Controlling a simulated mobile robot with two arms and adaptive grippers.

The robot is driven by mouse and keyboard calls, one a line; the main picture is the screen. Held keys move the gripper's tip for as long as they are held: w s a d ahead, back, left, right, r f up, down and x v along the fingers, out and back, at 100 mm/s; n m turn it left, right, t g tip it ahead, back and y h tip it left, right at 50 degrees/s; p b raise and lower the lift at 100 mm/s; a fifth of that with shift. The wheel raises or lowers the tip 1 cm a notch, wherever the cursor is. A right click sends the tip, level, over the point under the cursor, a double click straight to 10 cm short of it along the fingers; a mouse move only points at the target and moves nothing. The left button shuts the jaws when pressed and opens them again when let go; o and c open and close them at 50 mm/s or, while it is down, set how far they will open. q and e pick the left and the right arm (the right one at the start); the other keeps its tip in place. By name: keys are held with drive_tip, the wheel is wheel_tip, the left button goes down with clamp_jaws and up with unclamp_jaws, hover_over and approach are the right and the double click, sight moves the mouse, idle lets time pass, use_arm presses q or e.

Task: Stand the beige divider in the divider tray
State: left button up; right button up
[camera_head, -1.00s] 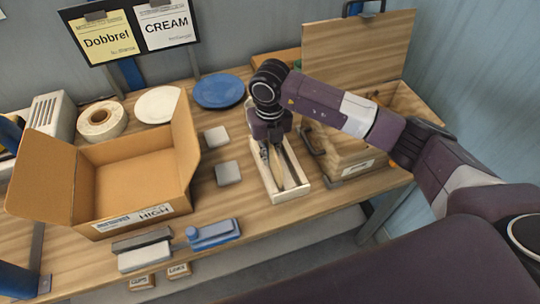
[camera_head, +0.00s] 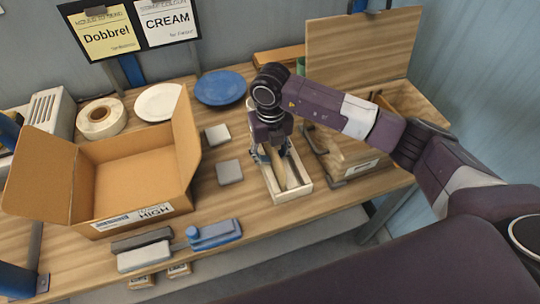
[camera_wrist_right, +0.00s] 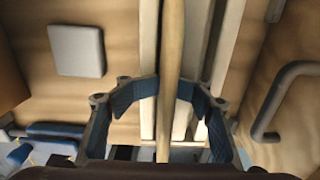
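The divider tray (camera_head: 304,187) is a long pale wooden box on the table, right of the middle. The beige divider (camera_head: 279,172) is in it, partly hidden by my gripper. In the right wrist view the divider (camera_wrist_right: 171,60) appears edge-on as a narrow strip along the tray (camera_wrist_right: 148,60). How far it leans I cannot tell. My right gripper (camera_head: 272,156) is over the tray, pointing down. In the wrist view its fingers (camera_wrist_right: 168,92) are spread, with blue pads on either side of the divider. My left gripper is not in view.
An open cardboard box (camera_head: 130,172) stands at left. Two grey square pads (camera_head: 229,172) lie left of the tray. A wooden crate (camera_head: 352,158) with a raised lid is close on the right. A blue plate (camera_head: 220,88) and a white plate (camera_head: 158,102) lie behind.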

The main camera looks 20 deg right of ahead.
drive_tip(key=shift+s+d, duration=0.15)
drive_tip(key=shift+d, duration=0.05)
idle(0.3)
wheel_tip(320, 180, up, 12)
drive_tip(key=shift+r, duration=0.15)
idle(0.3)
idle(0.6)
